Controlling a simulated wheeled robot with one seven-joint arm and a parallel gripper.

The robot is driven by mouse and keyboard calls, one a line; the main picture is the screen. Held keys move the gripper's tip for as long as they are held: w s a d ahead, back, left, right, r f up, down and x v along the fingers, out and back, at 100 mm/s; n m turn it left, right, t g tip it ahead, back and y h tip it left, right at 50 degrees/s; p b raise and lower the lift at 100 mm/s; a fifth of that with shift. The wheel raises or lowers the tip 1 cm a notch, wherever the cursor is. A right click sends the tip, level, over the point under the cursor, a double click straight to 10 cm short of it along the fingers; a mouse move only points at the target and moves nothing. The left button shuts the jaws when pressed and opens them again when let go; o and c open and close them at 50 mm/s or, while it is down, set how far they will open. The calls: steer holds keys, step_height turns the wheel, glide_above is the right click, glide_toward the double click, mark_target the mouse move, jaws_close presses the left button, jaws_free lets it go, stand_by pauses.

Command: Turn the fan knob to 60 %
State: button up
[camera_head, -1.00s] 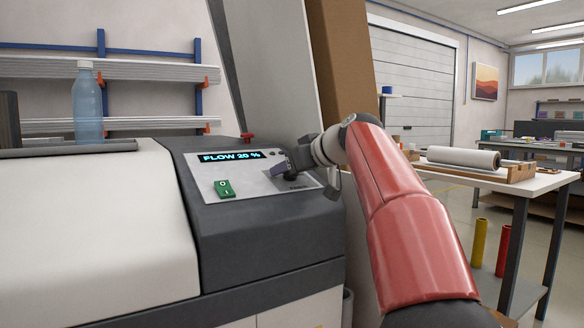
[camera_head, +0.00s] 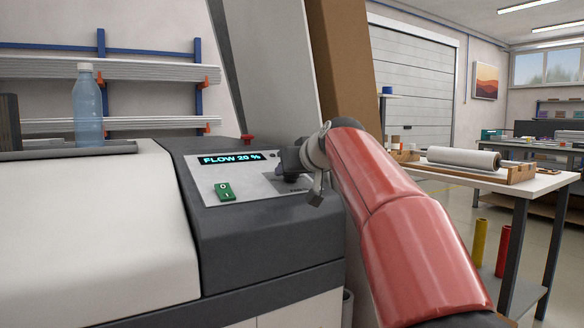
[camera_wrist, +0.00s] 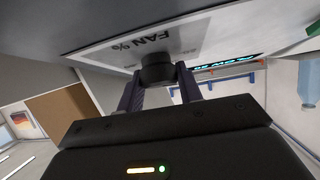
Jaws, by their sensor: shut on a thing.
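The fan knob (camera_wrist: 157,70) is a round black knob beside the "FAN %" label in the wrist view. My gripper (camera_wrist: 160,80) has its two dark fingers on either side of the knob, shut on it. In the head view my gripper (camera_head: 288,172) is at the right part of the control panel (camera_head: 262,187) and hides the knob. The display (camera_head: 230,158) reads "FLOW 20 %". It also shows in part in the wrist view (camera_wrist: 225,63).
A green rocker switch (camera_head: 224,190) sits on the panel left of my gripper. A red knob (camera_head: 247,139) stands behind the display. A clear bottle (camera_head: 87,108) stands on the machine's left top. A table (camera_head: 500,180) with a white roll is at the right.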

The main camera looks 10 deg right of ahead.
steer(key=m+h+p, duration=0.1)
steer(key=m, duration=0.1)
steer(key=m+h, duration=0.2)
steer(key=shift+a+r+p, duration=0.1)
steer(key=shift+a+p, duration=0.1)
steer(key=shift+p, duration=0.2)
steer(key=m+g+h, duration=0.1)
steer(key=m+h, duration=0.3)
steer(key=m, duration=0.1)
steer(key=shift+h, duration=0.4)
steer(key=m+g+h+p, duration=0.1)
steer(key=m, duration=0.1)
steer(key=m+g+h+p, duration=0.1)
steer(key=m+g+p, duration=0.1)
steer(key=m, duration=0.1)
steer(key=shift+h, duration=0.4)
steer(key=shift+d+m+g+h+p, duration=0.1)
steer(key=shift+m+g+h+p, duration=0.65)
steer(key=shift+m+g, duration=1.05)
steer(key=shift+f+m, duration=0.2)
steer(key=shift+m, duration=0.1)
steer(key=o, duration=1)
steer(key=shift+r, duration=0.2)
